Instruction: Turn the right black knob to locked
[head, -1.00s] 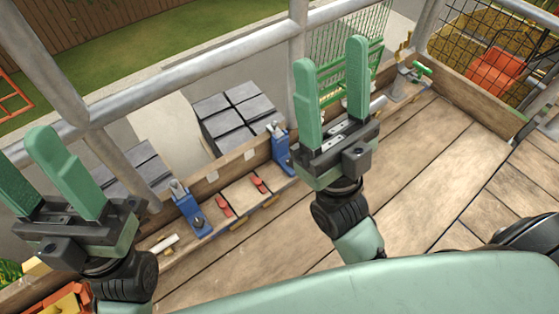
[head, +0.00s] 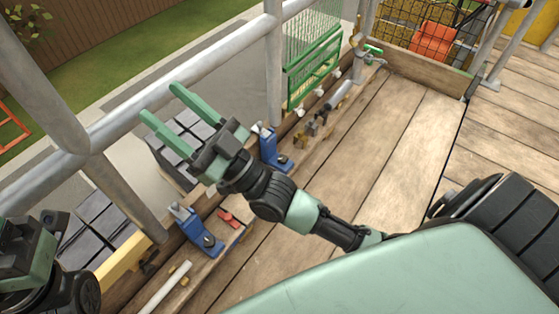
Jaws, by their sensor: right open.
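I cannot pick out the right black knob for sure. A small dark fitting (head: 313,128) sits on the wooden ledge right of centre, beside brass-coloured pieces. Another dark fitting (head: 150,262) shows at the lower left, by a yellow bar. Neither fitting's lock setting can be read. My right gripper (head: 161,101) is open and empty, its green fingers pointing up and left in front of the scaffold rail, apart from both fittings. My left gripper (head: 32,265) is at the lower left edge; its fingers are not clearly shown.
Two blue clamps (head: 202,236) and (head: 272,148) stand on the ledge, with a red piece (head: 230,218) between them. A green mesh panel (head: 313,65) stands behind. Grey scaffold tubes (head: 274,70) cross the view. The plank deck (head: 400,150) is clear.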

